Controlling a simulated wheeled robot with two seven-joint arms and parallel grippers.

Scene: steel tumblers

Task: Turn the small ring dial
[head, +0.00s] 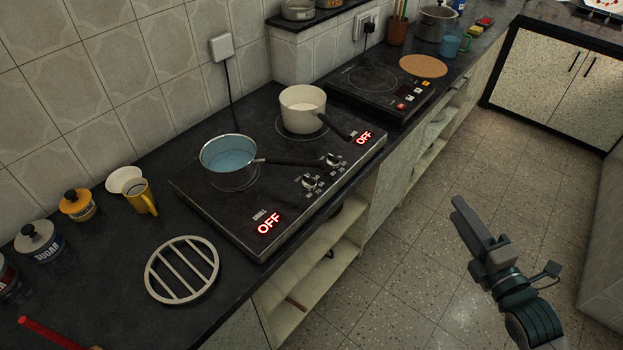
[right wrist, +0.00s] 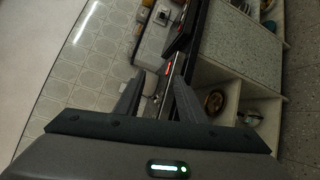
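One dial (head: 312,182) is nearer the front-left display, the other (head: 335,160) nearer the back-right display. The lettering is too small to tell surely which is the small ring dial. Both displays, the left (head: 269,223) and the right (head: 364,138), glow red OFF. My right gripper (head: 458,208) is over the floor, right of the hob and apart from it. In the right wrist view its fingers (right wrist: 158,92) are spread with nothing held. My left gripper is not seen.
A blue-lined pan (head: 229,156) and a cream pan (head: 303,108) stand on the rings, handles pointing toward the dial side. A second hob (head: 375,88) stands beyond. The floor is clear.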

